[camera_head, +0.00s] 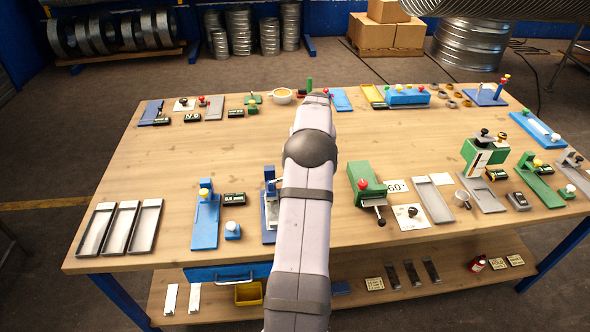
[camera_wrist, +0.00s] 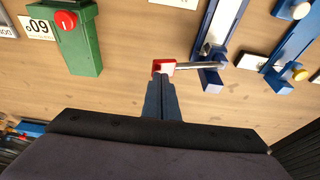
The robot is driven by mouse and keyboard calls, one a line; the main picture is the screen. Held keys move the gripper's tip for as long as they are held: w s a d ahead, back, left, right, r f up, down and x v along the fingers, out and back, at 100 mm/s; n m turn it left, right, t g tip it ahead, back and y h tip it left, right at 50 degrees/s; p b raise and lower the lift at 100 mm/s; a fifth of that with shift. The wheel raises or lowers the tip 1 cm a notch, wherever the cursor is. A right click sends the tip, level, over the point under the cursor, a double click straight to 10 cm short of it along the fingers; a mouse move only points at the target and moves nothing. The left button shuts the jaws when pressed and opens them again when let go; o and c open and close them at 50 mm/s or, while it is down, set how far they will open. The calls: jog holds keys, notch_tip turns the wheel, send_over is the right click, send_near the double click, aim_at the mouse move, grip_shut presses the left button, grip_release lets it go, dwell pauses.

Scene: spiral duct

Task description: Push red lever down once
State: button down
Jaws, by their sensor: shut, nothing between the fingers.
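The red lever end (camera_wrist: 164,67) is a small red block on a metal rod in the wrist view. The rod leads right to a blue stand (camera_wrist: 211,75) with a long blue base. The stand also shows in the head view (camera_head: 269,205), partly behind my arm, which hides the red end there. My gripper (camera_wrist: 163,80) is shut and empty, its dark fingertips right at the red block. I cannot tell whether they touch it. In the head view the gripper is hidden behind my arm.
A green device with a red knob (camera_wrist: 66,21) stands left in the wrist view, also in the head view (camera_head: 366,187). Blue devices with white and yellow knobs (camera_wrist: 299,74) stand at right. The wooden table (camera_head: 200,150) is clear in its left middle.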

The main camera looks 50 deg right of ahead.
jog(key=shift+r+p, duration=0.95)
jog(key=shift+r, duration=0.65)
jog(key=w+a+r+n+y+b, duration=0.1)
jog(key=w+a+n, duration=0.15)
jog(key=a, duration=1.15)
jog(key=w+a+n+y+b, duration=0.15)
jog(key=w+a, duration=0.25)
jog(key=a, duration=1.1)
jog(key=s+a+f+n+g+b, duration=0.1)
jog(key=s+a+f+n, duration=0.1)
jog(key=s+a, duration=0.7)
jog(key=s+a+f+n+g+b, duration=0.1)
jog(key=s+a+f+n, duration=0.2)
jog(key=s+a, duration=0.7)
jog(key=a, duration=0.4)
jog(key=shift+s, duration=0.3)
jog(key=shift+a, duration=0.1)
